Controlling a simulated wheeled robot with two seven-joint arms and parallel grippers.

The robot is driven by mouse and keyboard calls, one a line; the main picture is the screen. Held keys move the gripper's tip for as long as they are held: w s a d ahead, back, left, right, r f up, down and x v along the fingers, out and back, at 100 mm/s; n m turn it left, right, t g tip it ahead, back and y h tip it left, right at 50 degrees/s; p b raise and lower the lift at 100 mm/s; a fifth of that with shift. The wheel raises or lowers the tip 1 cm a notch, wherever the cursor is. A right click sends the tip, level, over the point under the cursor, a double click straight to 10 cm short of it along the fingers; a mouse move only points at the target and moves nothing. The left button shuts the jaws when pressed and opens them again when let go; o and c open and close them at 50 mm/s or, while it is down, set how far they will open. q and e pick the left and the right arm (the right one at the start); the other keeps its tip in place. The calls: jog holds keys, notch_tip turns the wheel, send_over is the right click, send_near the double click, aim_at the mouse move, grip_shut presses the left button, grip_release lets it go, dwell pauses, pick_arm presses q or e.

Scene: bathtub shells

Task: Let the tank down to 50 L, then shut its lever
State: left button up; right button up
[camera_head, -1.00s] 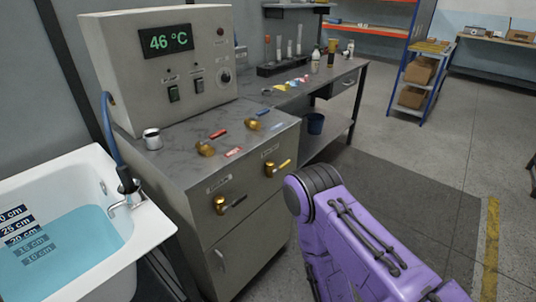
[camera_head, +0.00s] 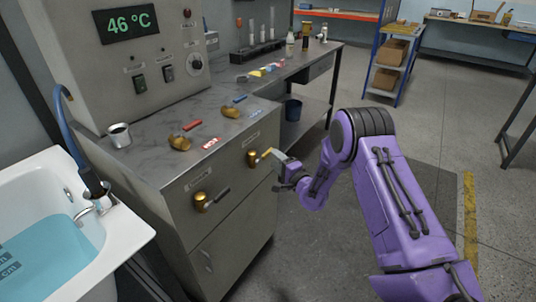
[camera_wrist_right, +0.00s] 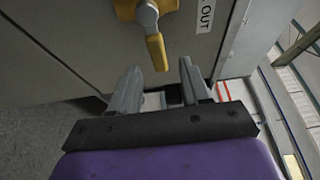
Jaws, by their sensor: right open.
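A brass valve with a yellow lever (camera_head: 264,155) sits on the cabinet front, at the right. No litre reading shows; I cannot tell which thing is the tank. My left gripper is out of view.
Valves with red (camera_head: 191,126) and blue (camera_head: 239,99) levers and a metal cup (camera_head: 119,134) stand on the cabinet top. A control box (camera_head: 150,60) reads 46 °C. The white tub (camera_head: 125,232) at left holds blue water.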

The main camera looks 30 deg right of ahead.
aim_at(269, 154)
jog(key=w, duration=0.5)
jog(key=shift+w+f, duration=0.1)
jog(key=shift+w, duration=0.25)
grip_shut()
